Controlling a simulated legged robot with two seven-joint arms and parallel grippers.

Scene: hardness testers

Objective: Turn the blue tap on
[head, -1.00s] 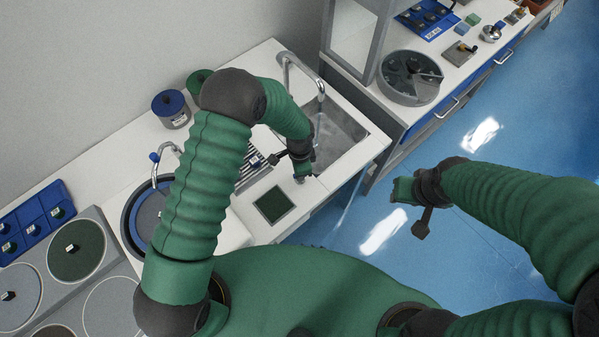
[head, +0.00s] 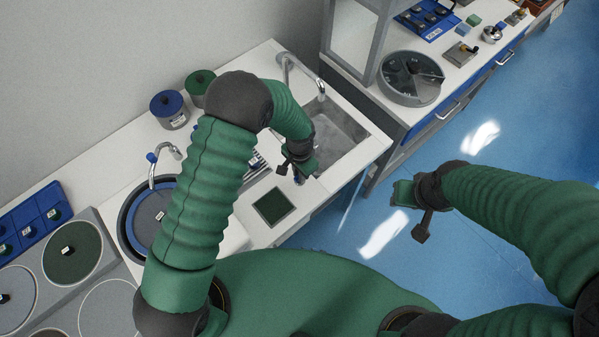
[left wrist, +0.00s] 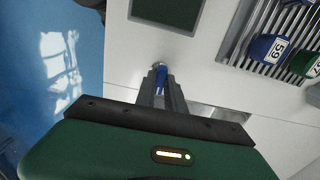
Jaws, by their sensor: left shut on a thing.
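A small blue tap handle (left wrist: 160,79) on a silver base stands on the white counter, near its front edge beside the sink. My left gripper (left wrist: 159,90) is shut on this blue handle, with its fingers on both sides of it. In the head view my left gripper (head: 299,178) points down at the counter just in front of the sink, and its wrist hides most of the handle. The silver spout (head: 320,92) arches over the sink (head: 335,135). My right gripper (head: 402,193) hangs over the blue floor, away from the counter; its jaws are unclear.
A dark green square (head: 273,207) is set in the counter near my left gripper. A rack (left wrist: 275,48) holds blue and green labelled pieces. A round basin (head: 140,230) with a blue-knobbed faucet (head: 152,158) lies left, and lidded jars (head: 170,108) stand behind.

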